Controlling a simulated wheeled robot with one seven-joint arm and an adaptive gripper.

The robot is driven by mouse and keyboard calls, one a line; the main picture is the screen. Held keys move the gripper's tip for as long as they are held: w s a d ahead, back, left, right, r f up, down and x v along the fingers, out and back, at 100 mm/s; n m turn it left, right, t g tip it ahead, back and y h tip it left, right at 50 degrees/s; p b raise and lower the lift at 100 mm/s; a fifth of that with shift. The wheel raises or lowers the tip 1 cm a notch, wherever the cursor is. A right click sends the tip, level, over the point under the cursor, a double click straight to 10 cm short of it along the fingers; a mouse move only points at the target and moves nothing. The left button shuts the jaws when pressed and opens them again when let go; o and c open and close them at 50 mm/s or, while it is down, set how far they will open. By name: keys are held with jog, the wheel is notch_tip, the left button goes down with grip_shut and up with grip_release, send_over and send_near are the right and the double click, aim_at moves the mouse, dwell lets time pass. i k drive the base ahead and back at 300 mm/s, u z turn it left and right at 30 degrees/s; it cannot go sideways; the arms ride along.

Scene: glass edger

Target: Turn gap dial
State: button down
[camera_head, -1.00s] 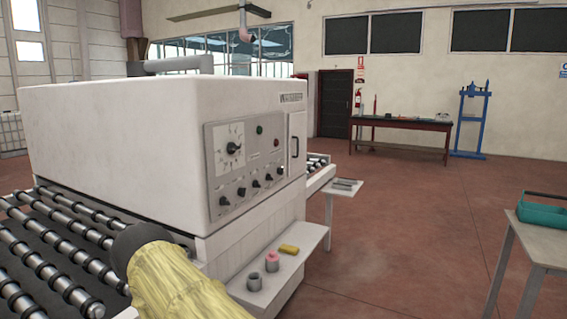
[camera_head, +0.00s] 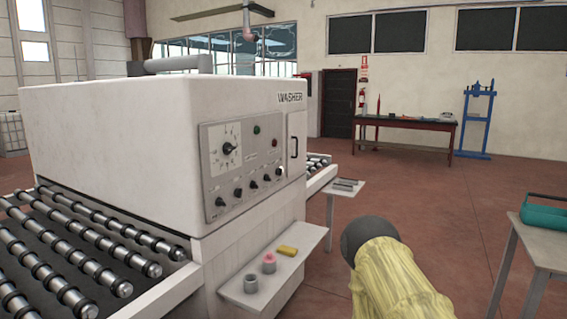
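A white machine marked WASHER (camera_head: 110,135) fills the left half of the view. Its front carries a grey control panel (camera_head: 212,170). A large black dial (camera_head: 229,149) with a pointer sits on a pale scale plate at the panel's upper left. A row of several small black knobs (camera_head: 238,192) runs along the panel's bottom. The labels are too small to read, so I cannot tell which one is the gap dial. My arm, in a yellow sleeve with a dark rounded end, is at the lower right, apart from the panel. No gripper fingers show.
A ledge (camera_head: 232,291) below the panel holds a grey cup (camera_head: 250,284), a pink-topped cup (camera_head: 269,264) and a yellow block (camera_head: 288,250). Rollers (camera_head: 60,240) extend at left. A table (camera_head: 545,245) with a teal tray (camera_head: 545,217) stands right. The floor between is open.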

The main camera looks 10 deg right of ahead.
aim_at(228, 148)
jog(key=z, duration=0.8)
jog(key=i, duration=1.75)
jog(key=u, duration=0.85)
